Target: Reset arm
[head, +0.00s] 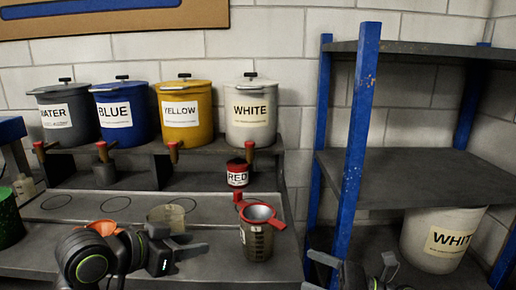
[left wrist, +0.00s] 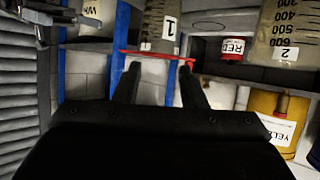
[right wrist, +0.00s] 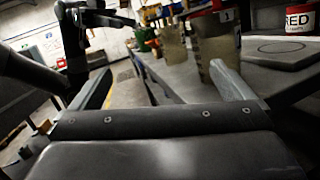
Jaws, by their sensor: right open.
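My left gripper (head: 188,248) is over the left-middle of the bench, its fingers apart. In the left wrist view (left wrist: 158,85) nothing shows between the fingers; a measuring cup labelled 1 (left wrist: 160,25) lies beyond the tips. My right gripper (head: 352,270) is low in front of the shelf rack. In the right wrist view (right wrist: 165,85) its fingers are wide apart and empty.
A red funnel (head: 258,212) sits on a measuring cup (head: 256,243) on the bench; another clear cup (head: 167,217) is behind my left gripper. Paint buckets, yellow (head: 181,132) and white (head: 248,132) among them, line the upper ledge. A blue-post rack (head: 355,130) stands right.

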